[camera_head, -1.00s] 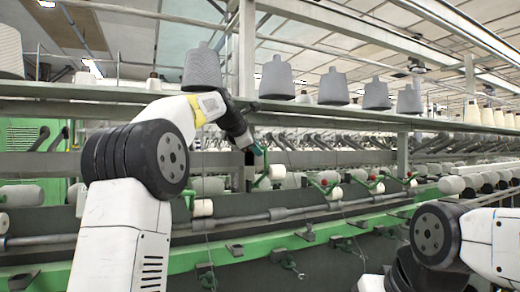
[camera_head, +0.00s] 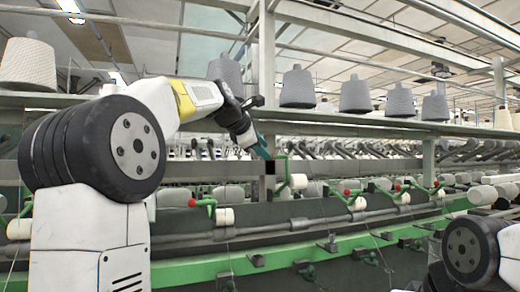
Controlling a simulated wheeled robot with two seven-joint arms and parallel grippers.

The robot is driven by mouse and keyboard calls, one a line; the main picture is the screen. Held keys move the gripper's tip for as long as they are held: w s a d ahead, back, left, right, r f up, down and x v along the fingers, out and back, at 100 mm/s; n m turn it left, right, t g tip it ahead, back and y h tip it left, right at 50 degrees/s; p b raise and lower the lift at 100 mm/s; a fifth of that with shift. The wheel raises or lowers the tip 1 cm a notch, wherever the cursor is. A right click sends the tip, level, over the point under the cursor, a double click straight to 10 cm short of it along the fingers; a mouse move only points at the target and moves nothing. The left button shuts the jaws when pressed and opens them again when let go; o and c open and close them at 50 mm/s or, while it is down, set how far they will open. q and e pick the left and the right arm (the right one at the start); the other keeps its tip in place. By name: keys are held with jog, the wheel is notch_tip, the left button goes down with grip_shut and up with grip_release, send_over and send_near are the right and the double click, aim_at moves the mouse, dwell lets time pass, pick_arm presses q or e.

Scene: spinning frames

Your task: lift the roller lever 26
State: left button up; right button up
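My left gripper (camera_head: 262,150) reaches in from the left, angled down and right, its teal fingertips just above and left of a green lever (camera_head: 284,172). That lever stands about upright beside a white bobbin (camera_head: 298,182). No red knob shows on it, and its upper end is close to the fingertips; I cannot tell if they touch. A small black block lies just below the fingertips. Whether the fingers are open is too small to tell. No readable number shows which lever is 26. My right gripper is out of view; only my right arm shows at lower right.
Other green levers with red knobs line the frame, one at left (camera_head: 205,203) and one at right (camera_head: 352,194). A shelf (camera_head: 370,128) with grey cones (camera_head: 298,87) runs above. A long grey bar (camera_head: 297,224) and green rail (camera_head: 190,270) run below.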

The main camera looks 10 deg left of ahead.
pick_arm(q)
jog(key=s+a, duration=0.2)
jog(key=s, duration=0.4)
jog(key=shift+s+a, duration=0.25)
jog(key=shift+a, duration=0.15)
